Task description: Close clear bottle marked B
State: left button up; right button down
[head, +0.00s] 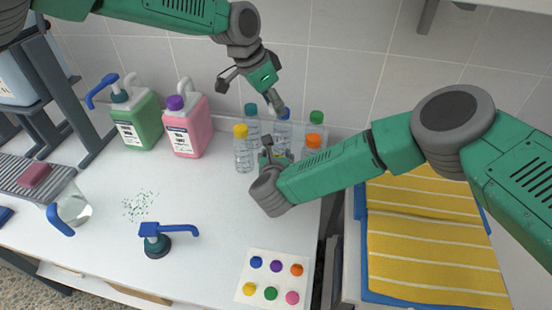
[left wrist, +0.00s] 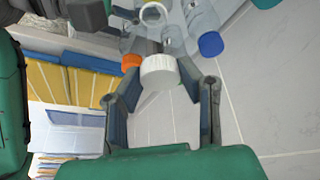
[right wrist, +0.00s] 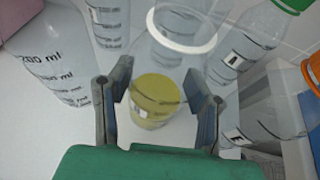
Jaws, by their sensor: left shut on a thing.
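My left gripper (head: 274,101) is above the group of clear bottles by the wall. In the left wrist view it is shut on a white cap (left wrist: 160,71). A white neck ring (left wrist: 153,13) of an open bottle shows beyond the cap, apart from it. My right gripper (head: 275,151) is low at the front of the bottles. In the right wrist view an open clear bottle with a white neck ring (right wrist: 182,32) is at its fingers, with something yellow (right wrist: 156,96) between them. I cannot tell whether they press on it. I cannot read a B label.
Clear bottles with yellow (head: 240,131), green (head: 316,117) and orange (head: 314,141) caps stand close around. Green (head: 146,118) and pink (head: 187,132) jugs stand left. A blue-handled pump (head: 157,243) and coloured-dot card (head: 272,281) lie in front. Yellow towels (head: 425,240) are right.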

aim_at(275, 132)
pick_arm(q)
jog(key=shift+s+f, duration=0.1)
jog(key=shift+f, duration=2.3)
jog(key=shift+f, duration=0.15)
jog(key=shift+f, duration=0.75)
jog(key=shift+f, duration=0.55)
jog(key=m+g, duration=0.1)
jog(key=m, duration=0.4)
jog(key=shift+w+g, duration=0.2)
jog(key=shift+g, duration=0.2)
jog(key=m, duration=0.1)
jog(key=m+g, duration=0.1)
jog(key=m, duration=0.1)
jog(key=shift+w+a+f, duration=0.1)
jog(key=shift+w, duration=0.1)
jog(key=shift+m+g, duration=0.4)
jog(key=shift+m, duration=0.5)
